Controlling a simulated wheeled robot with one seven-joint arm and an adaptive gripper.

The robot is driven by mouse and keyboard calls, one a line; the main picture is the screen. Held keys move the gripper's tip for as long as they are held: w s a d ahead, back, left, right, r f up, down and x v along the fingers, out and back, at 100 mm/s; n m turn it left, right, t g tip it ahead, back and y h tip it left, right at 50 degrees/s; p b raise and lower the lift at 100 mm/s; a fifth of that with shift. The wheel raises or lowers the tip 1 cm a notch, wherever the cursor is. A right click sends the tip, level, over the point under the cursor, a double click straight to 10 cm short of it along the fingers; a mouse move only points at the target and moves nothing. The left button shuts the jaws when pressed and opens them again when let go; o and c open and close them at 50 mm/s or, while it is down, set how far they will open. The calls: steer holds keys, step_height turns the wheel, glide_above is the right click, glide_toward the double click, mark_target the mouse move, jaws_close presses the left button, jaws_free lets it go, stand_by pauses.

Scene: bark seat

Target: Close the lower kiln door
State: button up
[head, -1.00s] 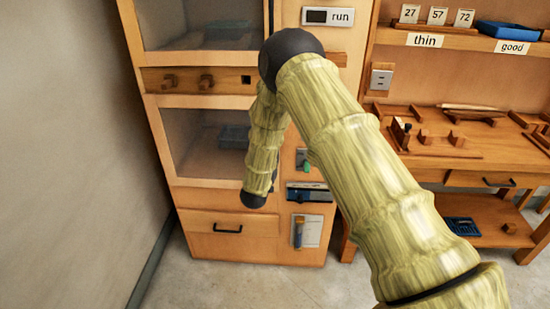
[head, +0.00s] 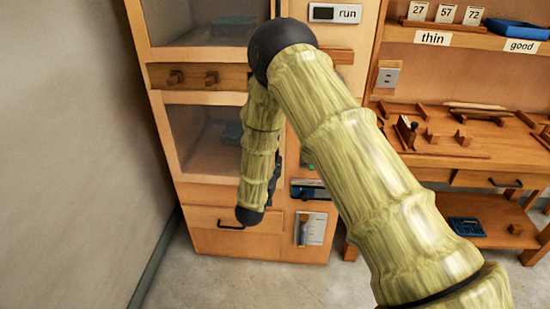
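The kiln is a tall wooden cabinet at the left in the head view. Its lower kiln door (head: 195,140) is a wood-framed clear pane under a rail with two wooden knobs. My arm hides its right side, so I cannot tell whether it stands slightly ajar. A dark blue tray shows dimly behind the pane. My arm's bamboo-like forearm hangs in front of the door's right part, ending in a black joint near the drawer below. Dark parts, perhaps of my gripper (head: 276,180), show just right of the forearm. The fingertips are hidden.
A drawer with a black handle (head: 230,226) is below the door. An upper glazed compartment (head: 200,22) is above. A panel marked run (head: 335,14) is at the top. A workbench (head: 465,150) with wooden pieces stands right. A wall closes off the left; floor in front is clear.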

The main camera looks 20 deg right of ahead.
steer(key=shift+v, duration=2.1)
steer(key=s+d+f+n+g+y, duration=0.1)
steer(key=s+f+n+g+y, duration=0.45)
steer(key=s+f, duration=1.45)
steer(key=s+f+g+y, duration=0.1)
steer(key=s+f+g, duration=0.1)
steer(key=s, duration=0.8)
steer(key=s+f+g+y, duration=0.2)
steer(key=s+g, duration=0.2)
steer(key=s, duration=0.6)
steer(key=s+f+g+y, duration=0.1)
steer(key=s+f+g, duration=0.1)
steer(key=s, duration=0.7)
steer(key=shift+s+d+f+n+g+p, duration=0.2)
steer(key=shift+s+f+n+g+p, duration=0.15)
steer(key=shift+g, duration=0.4)
